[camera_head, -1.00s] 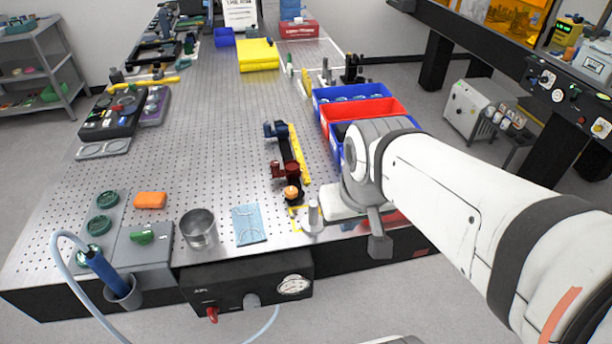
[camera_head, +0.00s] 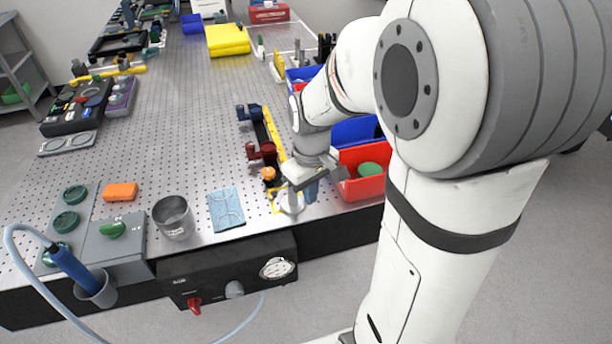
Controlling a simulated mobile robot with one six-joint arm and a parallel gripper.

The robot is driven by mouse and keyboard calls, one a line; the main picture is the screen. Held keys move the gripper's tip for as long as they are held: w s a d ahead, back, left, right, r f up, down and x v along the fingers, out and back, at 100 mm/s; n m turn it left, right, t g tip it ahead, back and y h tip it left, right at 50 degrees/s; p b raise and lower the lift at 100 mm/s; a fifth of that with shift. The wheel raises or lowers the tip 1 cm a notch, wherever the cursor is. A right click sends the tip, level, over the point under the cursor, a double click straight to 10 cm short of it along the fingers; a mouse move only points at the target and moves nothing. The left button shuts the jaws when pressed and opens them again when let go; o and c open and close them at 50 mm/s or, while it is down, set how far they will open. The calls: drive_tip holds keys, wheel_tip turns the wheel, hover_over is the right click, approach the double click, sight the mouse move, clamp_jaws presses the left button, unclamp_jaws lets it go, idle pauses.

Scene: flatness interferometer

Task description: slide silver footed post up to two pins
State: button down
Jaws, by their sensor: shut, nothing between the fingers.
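The silver footed post (camera_head: 291,205) stands upright near the front edge of the table, with its round pale foot on the surface by a yellow-marked corner (camera_head: 274,200). My gripper (camera_head: 311,190) points down just to the right of the post, its bluish fingers shut and empty. It overlaps the post's upper part in this view; I cannot tell whether they touch. The two pins are too small or hidden to make out near the yellow marking.
A dark post with an orange ball (camera_head: 268,173) and a yellow rail (camera_head: 274,137) with dark red and blue mounts stand behind-left. A red bin (camera_head: 352,188) is close on the right. The perforated tabletop (camera_head: 185,130) is largely clear.

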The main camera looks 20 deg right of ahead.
sight(292, 192)
wheel_tip(292, 192, down, 6)
drive_tip(key=w, duration=0.1)
drive_tip(key=w+a+p, duration=0.1)
drive_tip(key=w, duration=0.1)
drive_tip(key=shift+a+r, duration=0.15)
drive_tip(key=shift+r, duration=0.05)
drive_tip(key=shift+w+a, duration=0.15)
drive_tip(key=shift+w, duration=0.25)
drive_tip(key=w, duration=0.1)
drive_tip(key=w+a, duration=0.1)
drive_tip(key=w, duration=0.1)
drive_tip(key=shift+a, duration=0.1)
drive_tip(key=shift+s, duration=0.15)
